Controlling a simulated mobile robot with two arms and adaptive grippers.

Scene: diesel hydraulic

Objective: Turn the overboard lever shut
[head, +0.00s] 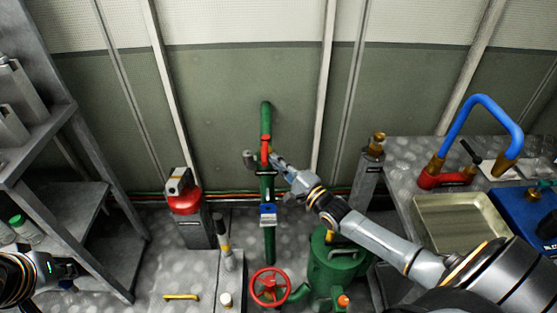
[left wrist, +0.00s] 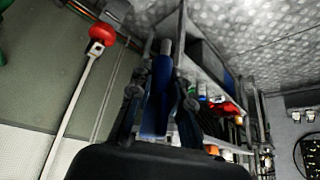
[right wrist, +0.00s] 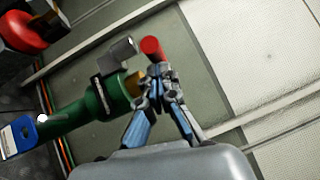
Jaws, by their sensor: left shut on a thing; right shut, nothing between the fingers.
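The overboard valve is on the upright green pipe (head: 266,120) at the centre of the head view. Its red lever (head: 265,150) lies close along the pipe. In the right wrist view the lever's red end (right wrist: 152,47) is just beyond my fingertips, beside the green valve body (right wrist: 88,108) and a brass part (right wrist: 135,83). My right gripper (head: 279,160) is shut and empty beside the lever; I cannot tell whether it touches. My left gripper (left wrist: 158,88) is shut on a blue object (left wrist: 161,82), whose identity is unclear. The left arm barely shows in the head view.
A red handwheel (head: 269,287) and green tank (head: 335,265) stand below the pipe. A metal shelf (head: 75,205) stands at far left. A bench at right carries a tray (head: 425,222) and blue hose (head: 483,101).

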